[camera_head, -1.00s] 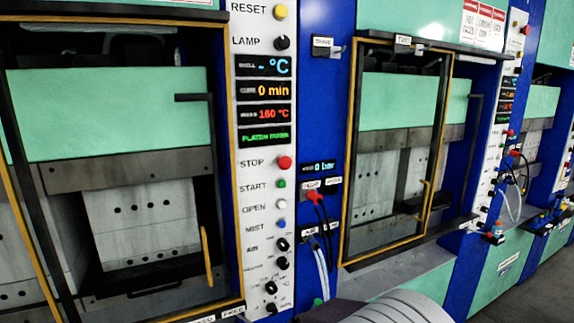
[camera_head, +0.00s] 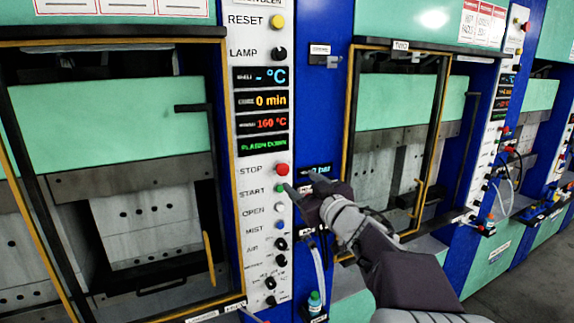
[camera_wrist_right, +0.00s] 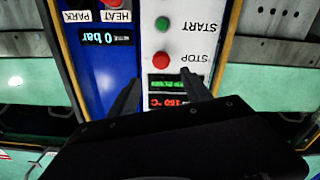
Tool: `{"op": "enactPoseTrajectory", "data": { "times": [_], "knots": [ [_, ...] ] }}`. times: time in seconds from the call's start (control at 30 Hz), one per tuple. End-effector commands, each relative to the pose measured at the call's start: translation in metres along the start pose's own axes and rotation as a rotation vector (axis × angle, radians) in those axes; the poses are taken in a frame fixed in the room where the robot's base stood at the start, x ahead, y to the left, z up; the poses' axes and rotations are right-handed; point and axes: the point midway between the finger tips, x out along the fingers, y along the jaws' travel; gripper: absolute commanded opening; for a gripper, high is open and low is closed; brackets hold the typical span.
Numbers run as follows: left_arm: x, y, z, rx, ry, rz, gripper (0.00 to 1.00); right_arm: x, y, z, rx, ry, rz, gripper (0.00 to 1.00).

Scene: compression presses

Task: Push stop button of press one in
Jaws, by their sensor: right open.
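The red stop button (camera_head: 282,169) is on the white control panel (camera_head: 259,190) of the near press, right of the word STOP. In the right wrist view the panel is upside down, and the red button (camera_wrist_right: 161,60) shows between my finger lines. My right gripper (camera_head: 300,184) is in front of the panel's right edge, just right of and slightly below the stop button. Its two dark fingers (camera_wrist_right: 160,85) are apart, with nothing held. Whether they touch the panel cannot be told. My left gripper is out of view.
The green start button (camera_head: 280,188) sits right below stop, with open and mist buttons under it. A second press (camera_head: 400,100) stands to the right behind my arm. A small bottle (camera_head: 315,302) and hoses are below. The near press's door frame (camera_head: 230,200) borders the panel.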

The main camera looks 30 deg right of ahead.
Motion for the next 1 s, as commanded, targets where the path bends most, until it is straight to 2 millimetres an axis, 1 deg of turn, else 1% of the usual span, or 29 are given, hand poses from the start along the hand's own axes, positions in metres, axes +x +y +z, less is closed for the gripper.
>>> {"op": "enactPoseTrajectory", "data": {
  "times": [0.07, 0.13, 0.3, 0.4, 0.5, 0.63, 0.83, 0.87, 0.9, 0.97, 1.0],
  "knots": [
    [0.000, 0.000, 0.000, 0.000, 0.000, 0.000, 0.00, 0.005, -0.001, 0.001, 0.002, 0.000, -0.003, 0.57],
    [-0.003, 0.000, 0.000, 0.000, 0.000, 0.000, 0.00, 0.016, -0.002, 0.001, 0.003, -0.002, -0.005, 0.57],
    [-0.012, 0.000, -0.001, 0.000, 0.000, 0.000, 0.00, 0.053, -0.002, 0.000, 0.004, -0.003, -0.005, 0.57],
    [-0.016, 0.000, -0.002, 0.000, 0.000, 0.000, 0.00, 0.072, -0.002, 0.000, 0.003, -0.003, -0.005, 0.57],
    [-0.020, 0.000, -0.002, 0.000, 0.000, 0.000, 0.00, 0.084, -0.002, 0.000, 0.002, -0.003, -0.003, 0.57],
    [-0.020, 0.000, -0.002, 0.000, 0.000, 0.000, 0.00, 0.091, -0.002, 0.001, 0.002, -0.002, -0.002, 0.57],
    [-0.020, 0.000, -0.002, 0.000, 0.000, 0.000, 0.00, 0.091, -0.002, 0.002, 0.002, -0.002, -0.002, 0.57],
    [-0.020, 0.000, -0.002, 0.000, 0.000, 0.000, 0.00, 0.091, -0.002, 0.002, 0.002, -0.002, -0.002, 0.51],
    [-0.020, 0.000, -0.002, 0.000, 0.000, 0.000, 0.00, 0.091, -0.002, 0.002, 0.002, -0.002, -0.002, 0.40],
    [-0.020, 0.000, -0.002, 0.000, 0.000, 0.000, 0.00, 0.091, -0.002, 0.002, 0.002, -0.002, -0.002, 0.24],
    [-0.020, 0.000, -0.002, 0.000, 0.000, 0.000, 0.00, 0.091, -0.002, 0.002, 0.002, -0.002, -0.002, 0.12]
  ]
}}
